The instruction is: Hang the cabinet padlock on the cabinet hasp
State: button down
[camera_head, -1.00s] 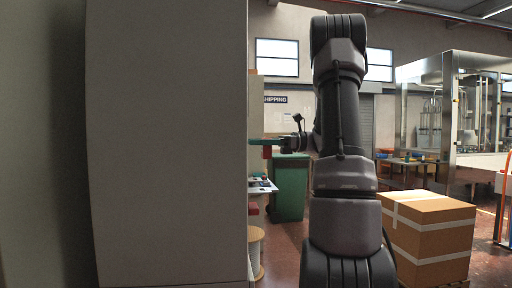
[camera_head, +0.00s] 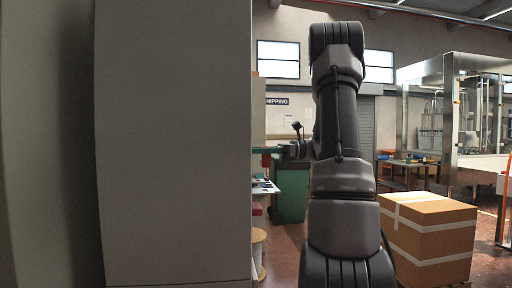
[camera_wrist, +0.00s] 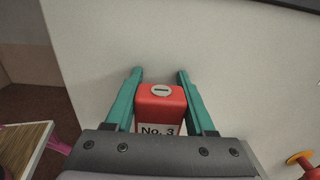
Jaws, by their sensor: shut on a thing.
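The padlock is a red block with a slotted disc on its end and a "No. 3" label. It sits between the teal fingers of my gripper (camera_wrist: 160,78) in the wrist view, where the padlock (camera_wrist: 160,100) is held. In the head view my gripper (camera_head: 264,149) reaches left toward the cabinet edge, with the red padlock (camera_head: 266,160) below the fingers. The large grey cabinet (camera_head: 175,140) fills the left of the head view and hides the fingertips. A pale flat surface lies ahead of the fingers in the wrist view. I cannot make out the hasp or the shackle.
A green bin (camera_head: 291,190) and a spool (camera_head: 258,248) stand beyond the cabinet edge. A taped cardboard box (camera_head: 428,238) stands at right. In the wrist view a wooden board (camera_wrist: 22,148) is at lower left and an orange round part (camera_wrist: 299,158) at lower right.

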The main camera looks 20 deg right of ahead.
send_over(256, 191)
jog(key=shift+w+d+f, duration=0.1)
jog(key=shift+f, duration=1.75)
jog(key=shift+w+f, duration=0.1)
jog(key=shift+f, duration=1.7)
jog(key=shift+f, duration=0.35)
jog(key=shift+c, duration=0.8)
grip_release()
